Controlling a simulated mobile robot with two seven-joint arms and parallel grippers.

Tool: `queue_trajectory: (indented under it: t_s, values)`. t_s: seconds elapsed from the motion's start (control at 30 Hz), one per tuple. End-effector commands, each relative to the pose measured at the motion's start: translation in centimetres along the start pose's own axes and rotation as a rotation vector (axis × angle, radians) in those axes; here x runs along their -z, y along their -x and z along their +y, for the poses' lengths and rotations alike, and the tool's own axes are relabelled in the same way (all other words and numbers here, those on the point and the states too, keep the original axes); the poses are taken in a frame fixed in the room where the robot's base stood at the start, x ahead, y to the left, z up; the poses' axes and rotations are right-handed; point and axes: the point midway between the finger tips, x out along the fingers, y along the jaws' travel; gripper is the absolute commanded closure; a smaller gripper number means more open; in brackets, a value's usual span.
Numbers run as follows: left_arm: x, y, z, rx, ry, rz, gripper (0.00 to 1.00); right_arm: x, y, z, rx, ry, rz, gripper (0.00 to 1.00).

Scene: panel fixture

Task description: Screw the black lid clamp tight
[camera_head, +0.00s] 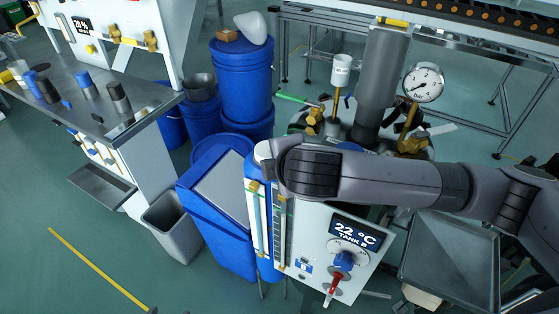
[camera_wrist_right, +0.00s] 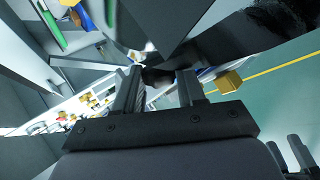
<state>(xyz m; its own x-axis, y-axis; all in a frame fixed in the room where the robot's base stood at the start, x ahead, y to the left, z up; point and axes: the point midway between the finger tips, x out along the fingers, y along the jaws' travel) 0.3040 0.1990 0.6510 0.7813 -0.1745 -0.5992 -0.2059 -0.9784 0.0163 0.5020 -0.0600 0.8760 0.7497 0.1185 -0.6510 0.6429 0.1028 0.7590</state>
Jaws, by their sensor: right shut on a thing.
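My right arm comes in from the right in the head view and reaches across the front of the tank, above its control panel (camera_head: 345,225). Its fingers are hidden there behind the wrist. In the right wrist view my right gripper (camera_wrist_right: 160,84) is shut on a dark piece, which looks like the black lid clamp (camera_wrist_right: 157,75); little of it shows between the fingertips. In the head view I cannot make out the black clamp; my arm covers that part of the lid. Brass clamps (camera_head: 411,145) show on the tank lid. My left gripper is not in view.
A pressure gauge (camera_head: 424,82), a grey column (camera_head: 382,80) and a white cup (camera_head: 341,70) stand up close behind my arm. Blue barrels (camera_head: 240,80) stand at the back left. A metal tray (camera_head: 450,262) is at the lower right.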

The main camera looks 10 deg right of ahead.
Motion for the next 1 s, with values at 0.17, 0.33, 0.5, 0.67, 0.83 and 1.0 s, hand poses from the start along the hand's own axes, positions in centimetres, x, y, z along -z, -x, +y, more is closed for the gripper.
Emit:
queue_trajectory:
  t_s: [0.17, 0.33, 0.5, 0.67, 0.83, 1.0]
  values:
    - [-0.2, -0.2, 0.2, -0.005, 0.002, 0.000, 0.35, -0.1, -0.1, -0.3, -0.052, -0.001, -0.001, 0.91]
    - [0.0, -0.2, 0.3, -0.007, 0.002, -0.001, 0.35, -0.1, 0.0, -0.2, -0.062, -0.001, -0.002, 0.91]
    - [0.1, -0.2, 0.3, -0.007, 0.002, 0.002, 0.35, -0.1, 0.0, -0.2, -0.060, -0.001, -0.002, 0.91]
    - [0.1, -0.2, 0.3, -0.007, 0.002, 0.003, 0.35, -0.1, 0.0, -0.2, -0.060, -0.001, -0.001, 0.50]
    - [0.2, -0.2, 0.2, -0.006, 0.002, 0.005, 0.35, 0.0, 0.0, -0.1, -0.061, -0.001, -0.001, 0.50]
    - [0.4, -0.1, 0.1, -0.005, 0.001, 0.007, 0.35, 0.0, 1.1, -0.2, -0.061, -0.001, 0.002, 0.50]
